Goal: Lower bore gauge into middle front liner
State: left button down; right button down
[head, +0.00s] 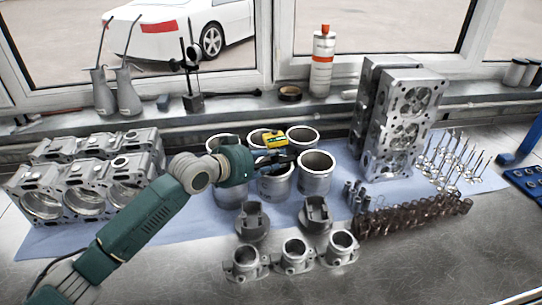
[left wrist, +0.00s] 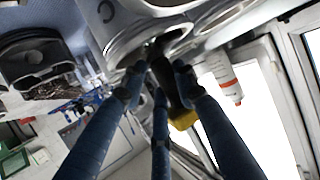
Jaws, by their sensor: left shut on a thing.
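The bore gauge shows its yellow body (head: 273,140) above the middle front liner (head: 275,188), a grey metal cylinder standing upright on a blue cloth. My left gripper (head: 277,161) reaches in from the left at the height of this liner's rim and is shut on the gauge. In the left wrist view three blue fingers (left wrist: 158,85) close around the gauge's dark shaft, with the yellow part (left wrist: 183,119) beyond them. A liner mouth (left wrist: 150,38) lies close to the fingertips there. I cannot tell how far the gauge's lower end is inside the liner. My right gripper is not in view.
Other liners stand close around, including the right front one (head: 315,175) and the left front one (head: 230,192). Pistons (head: 317,214) and flanged metal parts (head: 295,252) stand in front. An engine block (head: 90,175) is left; cylinder heads (head: 398,115) and valves (head: 455,160) are right.

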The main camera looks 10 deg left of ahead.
aim_at(271, 141)
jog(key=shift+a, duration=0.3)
pick_arm(q)
jog(key=shift+f, duration=0.2)
dwell(0.3)
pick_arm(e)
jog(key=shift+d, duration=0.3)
pick_arm(q)
jog(key=shift+f, duration=0.1)
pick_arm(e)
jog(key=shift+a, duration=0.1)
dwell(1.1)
